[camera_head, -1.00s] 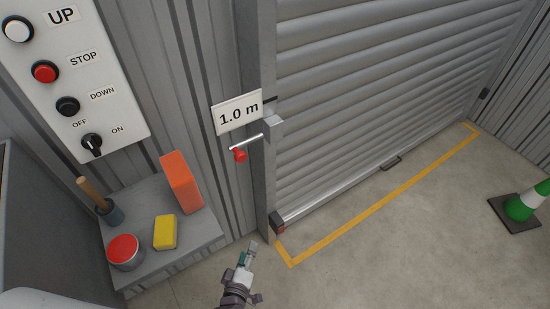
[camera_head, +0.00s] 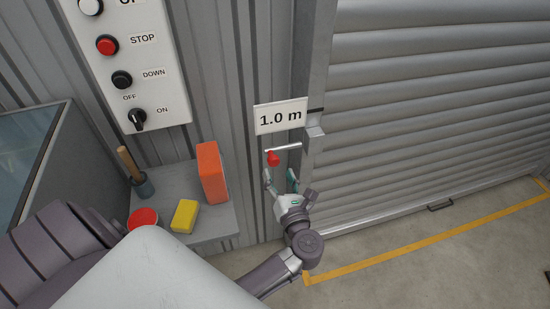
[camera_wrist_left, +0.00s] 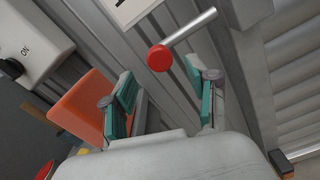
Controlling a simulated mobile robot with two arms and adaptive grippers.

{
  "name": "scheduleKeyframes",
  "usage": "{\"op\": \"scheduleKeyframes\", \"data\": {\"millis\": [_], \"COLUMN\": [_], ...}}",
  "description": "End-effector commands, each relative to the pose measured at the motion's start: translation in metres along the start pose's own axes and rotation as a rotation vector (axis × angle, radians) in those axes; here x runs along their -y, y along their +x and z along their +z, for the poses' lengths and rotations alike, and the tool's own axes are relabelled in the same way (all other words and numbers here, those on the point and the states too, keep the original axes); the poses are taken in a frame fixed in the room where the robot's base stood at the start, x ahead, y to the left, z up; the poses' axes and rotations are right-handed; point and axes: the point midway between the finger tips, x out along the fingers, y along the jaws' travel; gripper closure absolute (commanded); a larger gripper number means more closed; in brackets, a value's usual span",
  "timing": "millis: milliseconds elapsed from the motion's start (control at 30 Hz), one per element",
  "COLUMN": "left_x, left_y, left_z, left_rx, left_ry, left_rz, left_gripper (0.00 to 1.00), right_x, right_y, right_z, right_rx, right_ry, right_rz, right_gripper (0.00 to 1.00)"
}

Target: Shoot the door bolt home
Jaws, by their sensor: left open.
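The door bolt is a thin silver rod (camera_head: 288,147) with a red knob (camera_head: 273,158), mounted on the corrugated wall beside the door frame, under the "1.0 m" sign. In the left wrist view the red knob (camera_wrist_left: 159,58) and the rod (camera_wrist_left: 190,27) lie beyond the fingertips. My left gripper (camera_head: 280,175) is open, just below the knob, with its fingers pointing up at it. In the left wrist view the gap between its teal pads (camera_wrist_left: 165,95) is empty, and the knob appears apart from both fingers. My right gripper is not in view.
The grey roller door (camera_head: 430,110) is down at the right. A shelf (camera_head: 215,215) at the left holds an orange block (camera_head: 211,172), a yellow block (camera_head: 184,215), a red-topped tin (camera_head: 142,217) and a wooden-handled tool (camera_head: 130,165). A button panel (camera_head: 160,100) hangs above.

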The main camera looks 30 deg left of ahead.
Motion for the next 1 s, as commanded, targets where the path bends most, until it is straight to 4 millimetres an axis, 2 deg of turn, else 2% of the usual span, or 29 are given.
{"op": "scheduleKeyframes", "data": {"millis": [100,300,700,767,1000], "left_x": [0.0,0.0,0.001,0.001,0.001], "left_y": [0.025,0.049,0.057,0.057,0.057], "left_z": [0.003,0.001,0.0,0.0,0.0], "left_rx": [0.004,0.002,0.001,0.001,0.001], "left_ry": [0.003,0.003,0.001,0.001,0.001], "left_rz": [0.0,-0.001,-0.001,-0.001,-0.002], "left_gripper": [0.41,0.41,0.41,0.5,0.9], "right_x": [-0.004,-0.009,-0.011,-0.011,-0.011], "right_y": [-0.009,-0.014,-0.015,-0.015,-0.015], "right_z": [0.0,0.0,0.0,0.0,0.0], "right_rx": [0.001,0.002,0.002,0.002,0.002], "right_ry": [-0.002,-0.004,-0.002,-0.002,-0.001], "right_rz": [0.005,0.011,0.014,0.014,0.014], "right_gripper": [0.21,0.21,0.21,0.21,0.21]}}
